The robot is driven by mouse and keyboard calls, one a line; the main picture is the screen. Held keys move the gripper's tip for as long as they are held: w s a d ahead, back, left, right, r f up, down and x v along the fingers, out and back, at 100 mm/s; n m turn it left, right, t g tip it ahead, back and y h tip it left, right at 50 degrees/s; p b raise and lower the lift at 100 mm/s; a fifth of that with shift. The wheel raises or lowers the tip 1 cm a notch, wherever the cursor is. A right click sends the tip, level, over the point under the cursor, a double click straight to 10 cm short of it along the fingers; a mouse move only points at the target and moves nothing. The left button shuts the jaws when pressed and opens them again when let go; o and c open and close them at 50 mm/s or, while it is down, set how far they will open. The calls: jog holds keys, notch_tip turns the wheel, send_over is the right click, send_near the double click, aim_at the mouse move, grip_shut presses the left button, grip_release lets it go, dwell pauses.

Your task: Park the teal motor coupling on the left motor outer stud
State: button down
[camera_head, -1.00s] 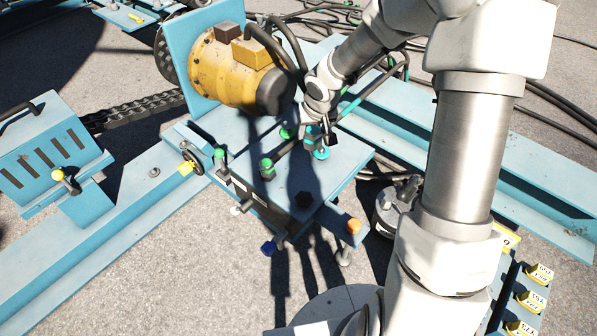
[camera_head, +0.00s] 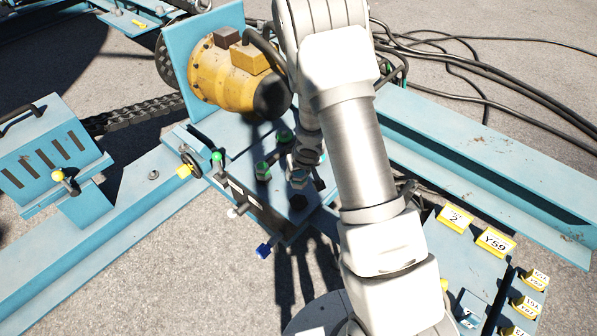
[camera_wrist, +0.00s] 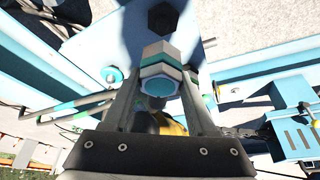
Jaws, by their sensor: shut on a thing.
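My gripper (camera_wrist: 158,105) is shut on the teal motor coupling (camera_wrist: 158,86), a hex-sided metal piece with a teal band and a teal round end. In the head view the coupling (camera_head: 298,179) is held over the front part of the blue motor deck (camera_head: 234,151). A dark hex stud (camera_head: 298,202) stands on the deck just in front of it; it also shows in the wrist view (camera_wrist: 163,17), apart from the coupling. I cannot tell which stud is the left motor outer one.
The yellow motor (camera_head: 220,75) stands behind the deck. Yellow label blocks (camera_head: 495,242) are at right. My arm hides the deck's right side.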

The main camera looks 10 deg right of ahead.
jog(key=b, duration=0.7)
send_over(299, 197)
notch_tip(299, 197, down, 7)
jog(key=shift+r, duration=0.2)
jog(key=shift+f+b, duration=0.3)
jog(key=shift+f, duration=0.5)
jog(key=shift+f, duration=0.45)
jog(key=shift+c, duration=0.6)
grip_release()
jog(key=shift+a, duration=0.1)
jog(key=shift+r, duration=0.1)
jog(key=p+v, duration=0.8)
jog(key=v, duration=0.9)
jog(key=shift+s, duration=0.15)
